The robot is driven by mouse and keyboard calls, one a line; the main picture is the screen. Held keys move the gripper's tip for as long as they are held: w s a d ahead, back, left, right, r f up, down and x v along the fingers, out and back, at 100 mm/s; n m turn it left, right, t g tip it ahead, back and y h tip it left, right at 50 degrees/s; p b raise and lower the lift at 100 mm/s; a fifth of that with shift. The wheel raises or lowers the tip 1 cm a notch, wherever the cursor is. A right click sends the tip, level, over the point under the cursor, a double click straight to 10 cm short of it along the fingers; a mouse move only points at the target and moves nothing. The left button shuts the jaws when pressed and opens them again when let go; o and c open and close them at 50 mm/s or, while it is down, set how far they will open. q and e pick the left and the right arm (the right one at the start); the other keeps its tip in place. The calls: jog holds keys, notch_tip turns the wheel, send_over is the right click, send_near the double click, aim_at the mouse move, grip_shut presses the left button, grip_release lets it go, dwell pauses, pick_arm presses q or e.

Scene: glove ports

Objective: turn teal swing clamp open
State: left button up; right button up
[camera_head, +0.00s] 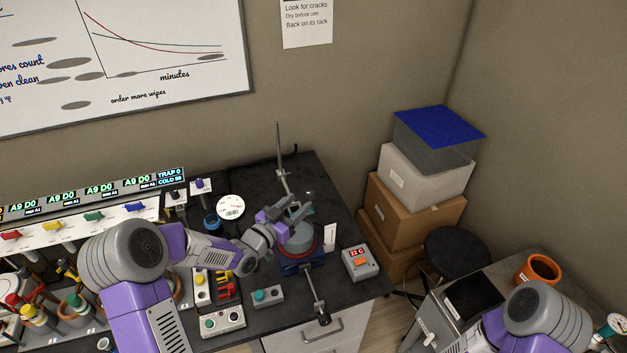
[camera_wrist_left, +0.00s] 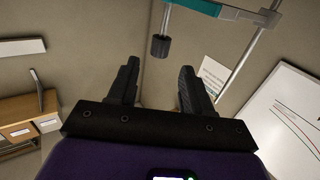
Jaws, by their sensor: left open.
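The teal swing clamp (camera_wrist_left: 195,7) shows at the top of the left wrist view. Its teal arm is beside a metal rod, and a dark knurled knob (camera_wrist_left: 160,46) hangs below its left end. In the head view, only a small teal part (camera_head: 309,211) shows behind my left gripper (camera_head: 292,206), near an upright metal rod. My left gripper is open and empty (camera_wrist_left: 158,85). Its fingers point toward the knob, apart from it as far as I can tell. My right gripper is not in view; only part of that arm shows at the lower right.
A grey round vessel (camera_head: 299,238) sits on a blue base below my left gripper. A box with a red display (camera_head: 359,263) stands to its right. Button boxes (camera_head: 222,320) are at the bench front. Stacked boxes (camera_head: 410,205) and a black stool (camera_head: 456,253) stand right of the bench.

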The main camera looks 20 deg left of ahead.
aim_at(308, 195)
pick_arm(q)
jog(key=p+x, duration=0.1)
jog(key=x, duration=0.5)
jog(key=shift+w+d, duration=0.25)
jog(key=shift+w, duration=0.05)
